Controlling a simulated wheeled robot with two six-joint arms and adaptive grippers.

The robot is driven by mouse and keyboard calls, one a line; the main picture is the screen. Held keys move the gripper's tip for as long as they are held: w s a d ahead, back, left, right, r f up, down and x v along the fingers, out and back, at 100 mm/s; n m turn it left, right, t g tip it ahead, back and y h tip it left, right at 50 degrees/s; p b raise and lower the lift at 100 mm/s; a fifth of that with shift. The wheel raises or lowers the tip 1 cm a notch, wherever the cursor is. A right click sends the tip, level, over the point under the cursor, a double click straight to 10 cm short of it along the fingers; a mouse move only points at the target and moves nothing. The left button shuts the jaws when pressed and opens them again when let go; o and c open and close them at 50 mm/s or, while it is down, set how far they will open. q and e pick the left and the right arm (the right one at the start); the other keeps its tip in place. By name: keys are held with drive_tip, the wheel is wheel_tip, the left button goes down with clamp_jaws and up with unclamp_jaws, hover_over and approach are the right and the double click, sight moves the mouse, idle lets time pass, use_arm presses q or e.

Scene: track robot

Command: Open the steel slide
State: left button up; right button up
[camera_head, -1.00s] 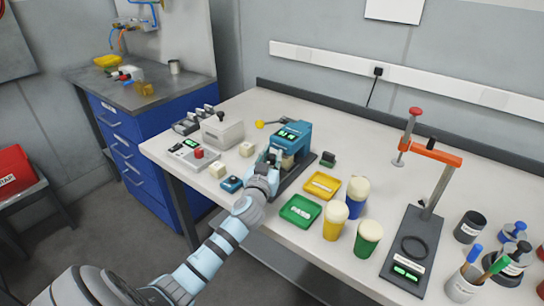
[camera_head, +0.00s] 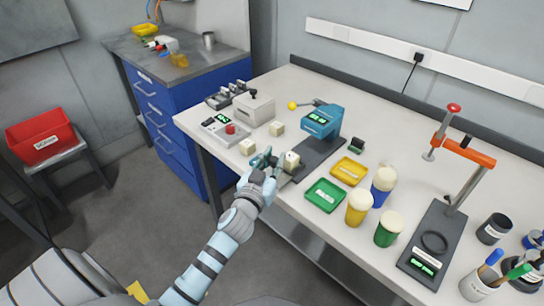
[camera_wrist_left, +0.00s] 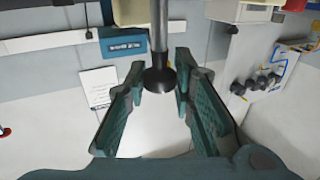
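The steel slide (camera_head: 286,178) reaches out from the front of the teal machine (camera_head: 321,120), with a pale block (camera_head: 291,160) near its outer end. My left gripper (camera_head: 268,162) is at that outer end, on the near left side of the machine. In the left wrist view, a steel rod (camera_wrist_left: 158,28) ends in a black knob (camera_wrist_left: 159,82) between the fingers of my left gripper (camera_wrist_left: 160,75). My right gripper is not in view.
A green tray (camera_head: 325,208), a yellow tray (camera_head: 350,183) and several foam-topped cups stand to the right. A control box (camera_head: 224,131) and two pale cubes (camera_head: 247,147) stand to the left.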

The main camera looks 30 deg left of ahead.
use_arm(q)
drive_tip(key=shift+s+r, duration=0.1)
drive_tip(key=shift+s, duration=0.2)
drive_tip(key=shift+s, duration=0.35)
drive_tip(key=s, duration=0.3)
drive_tip(key=s+d, duration=0.1)
drive_tip(key=s, duration=0.3)
drive_tip(key=s+d, duration=0.1)
drive_tip(key=s, duration=0.3)
drive_tip(key=shift+s, duration=0.1)
